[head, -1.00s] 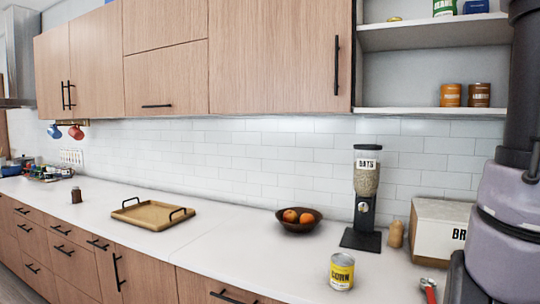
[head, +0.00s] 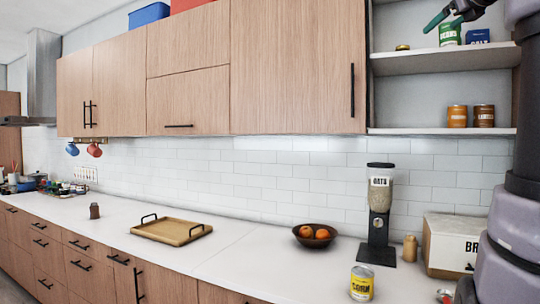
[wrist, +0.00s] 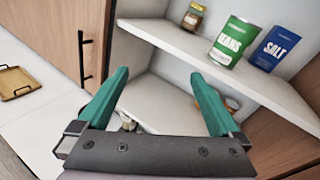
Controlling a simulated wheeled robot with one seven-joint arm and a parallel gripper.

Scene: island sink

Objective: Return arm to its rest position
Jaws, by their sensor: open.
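My gripper (head: 441,22) shows at the top right of the head view, in front of the upper open shelf. Its teal fingers are spread apart with nothing between them, as the wrist view (wrist: 158,82) also shows. In the wrist view a green beans can (wrist: 233,42), a blue salt box (wrist: 275,47) and a small jar (wrist: 193,16) stand on the shelf beyond the fingers, apart from them. My arm runs down the right edge of the head view.
The open shelves (head: 440,62) and the wooden cabinet (head: 290,70) are close to my gripper. On the counter (head: 235,236) stand a corn can (head: 361,284), oats dispenser (head: 379,215), fruit bowl (head: 314,242), bread box (head: 450,240) and wooden tray (head: 171,232).

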